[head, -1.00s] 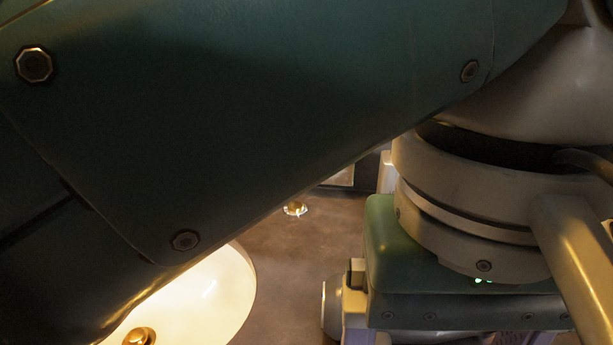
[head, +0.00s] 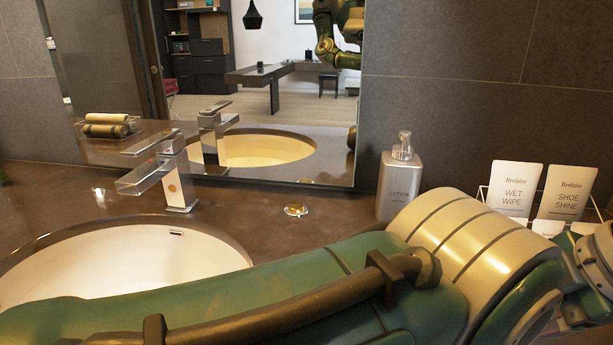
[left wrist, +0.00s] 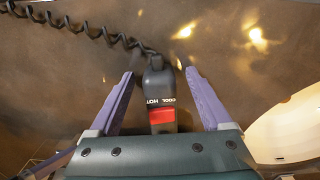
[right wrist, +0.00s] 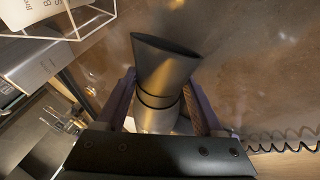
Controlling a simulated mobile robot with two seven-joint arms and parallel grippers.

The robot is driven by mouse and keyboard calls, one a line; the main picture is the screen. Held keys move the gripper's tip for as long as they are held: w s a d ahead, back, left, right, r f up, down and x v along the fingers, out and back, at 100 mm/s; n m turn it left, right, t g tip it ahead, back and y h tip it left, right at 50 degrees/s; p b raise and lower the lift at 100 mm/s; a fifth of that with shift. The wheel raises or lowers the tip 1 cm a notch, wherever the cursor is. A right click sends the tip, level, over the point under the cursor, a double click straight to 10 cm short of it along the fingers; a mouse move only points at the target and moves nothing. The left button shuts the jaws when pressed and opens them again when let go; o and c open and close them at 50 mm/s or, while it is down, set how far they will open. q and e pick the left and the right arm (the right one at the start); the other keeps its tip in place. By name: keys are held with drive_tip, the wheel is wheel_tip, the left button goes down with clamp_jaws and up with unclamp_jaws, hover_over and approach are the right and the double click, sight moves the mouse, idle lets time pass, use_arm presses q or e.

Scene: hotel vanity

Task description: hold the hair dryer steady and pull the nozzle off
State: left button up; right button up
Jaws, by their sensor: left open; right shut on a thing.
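The hair dryer's dark handle (left wrist: 156,90), with HOT and COOL lettering and a red switch, shows in the left wrist view. My left gripper (left wrist: 160,72) is open, with one finger on each side of the handle and gaps between. In the right wrist view the grey nozzle (right wrist: 164,68) flares to a wide, flat mouth and meets the silver barrel (right wrist: 156,121) at dark rings. My right gripper (right wrist: 160,79) is shut on the nozzle near its base. In the head view my arm hides the dryer, the nozzle and both grippers.
A lotion bottle (head: 397,187) and a rack with WET WIPE and SHOE SHINE cards (head: 514,187) stand at the back right. A sink (head: 125,262) and faucet (head: 165,170) are at left. The dryer's coiled cord (left wrist: 95,32) lies on the counter.

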use_arm(q)
clamp_jaws()
idle(0.7)
idle(1.6)
use_arm(e)
drive_tip(key=o, duration=0.7)
clamp_jaws()
drive_tip(key=shift+d, duration=0.15)
use_arm(q)
drive_tip(key=shift+a, duration=0.1)
use_arm(e)
drive_tip(key=shift+s+d, duration=0.15)
drive_tip(key=shift+d, duration=0.75)
